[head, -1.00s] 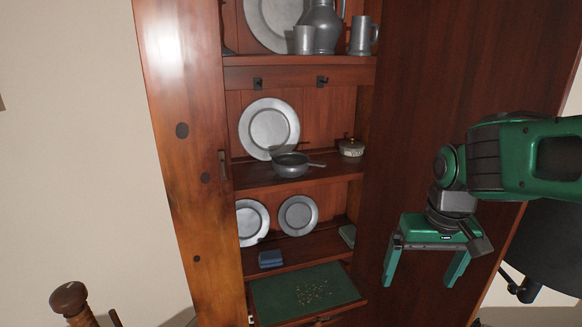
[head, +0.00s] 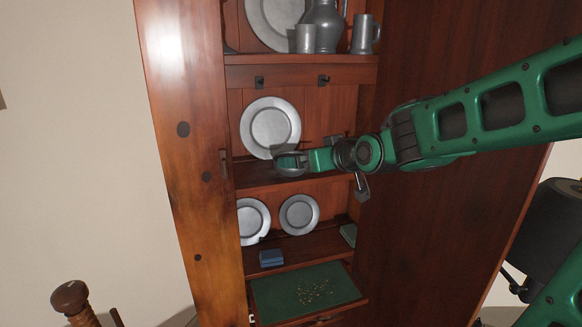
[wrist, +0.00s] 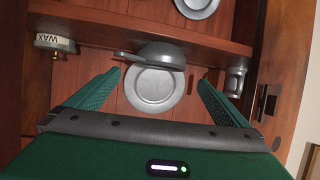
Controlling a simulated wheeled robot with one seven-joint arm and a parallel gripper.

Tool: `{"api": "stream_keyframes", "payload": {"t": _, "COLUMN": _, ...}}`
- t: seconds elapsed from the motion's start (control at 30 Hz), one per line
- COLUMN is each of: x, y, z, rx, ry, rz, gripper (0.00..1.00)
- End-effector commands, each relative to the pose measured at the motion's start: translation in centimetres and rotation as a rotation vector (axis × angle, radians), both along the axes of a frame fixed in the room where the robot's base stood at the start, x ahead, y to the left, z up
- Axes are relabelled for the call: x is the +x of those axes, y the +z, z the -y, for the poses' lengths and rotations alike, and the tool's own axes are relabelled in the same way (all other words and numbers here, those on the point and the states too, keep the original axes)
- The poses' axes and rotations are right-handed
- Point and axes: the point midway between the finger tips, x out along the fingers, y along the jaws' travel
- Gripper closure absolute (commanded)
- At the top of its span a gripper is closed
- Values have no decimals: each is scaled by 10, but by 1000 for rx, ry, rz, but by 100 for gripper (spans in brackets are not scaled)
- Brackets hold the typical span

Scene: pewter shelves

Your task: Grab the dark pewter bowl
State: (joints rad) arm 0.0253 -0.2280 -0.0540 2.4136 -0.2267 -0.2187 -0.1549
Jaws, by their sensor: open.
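The dark pewter bowl (head: 289,164) with a side handle sits on the middle shelf, in front of an upright pewter plate (head: 270,122). In the upside-down wrist view the bowl (wrist: 160,54) shows beyond my fingertips, near the centre, with its handle to the left. My gripper (head: 308,159) is at the bowl's right in the head view and hides its handle there. In the wrist view my gripper (wrist: 160,78) is open and empty, its fingers spread to either side of the bowl's line. I cannot tell whether it touches the bowl.
A tin marked WAX (wrist: 55,42) and a pewter mug (wrist: 236,82) stand on the same shelf at either side. Below are two plates (head: 299,214), a blue box (head: 271,258) and a green pull-out surface (head: 305,290). The cupboard's left post (head: 185,160) is close by.

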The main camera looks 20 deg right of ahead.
Motion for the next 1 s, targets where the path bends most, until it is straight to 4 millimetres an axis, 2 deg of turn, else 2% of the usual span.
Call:
{"api": "stream_keyframes", "payload": {"t": 0.2, "x": 24, "y": -11, "z": -4, "rx": 0, "ry": 1, "rz": -3, "gripper": 0}}
{"api": "stream_keyframes", "payload": {"t": 0.47, "x": 35, "y": -16, "z": -6, "rx": 0, "ry": 0, "rz": -3, "gripper": 0}}
{"api": "stream_keyframes", "payload": {"t": 0.8, "x": 70, "y": -33, "z": -11, "rx": -1, "ry": 0, "rz": -4, "gripper": 0}}
{"api": "stream_keyframes", "payload": {"t": 1.0, "x": 78, "y": -35, "z": -13, "rx": 0, "ry": 0, "rz": -2, "gripper": 0}}
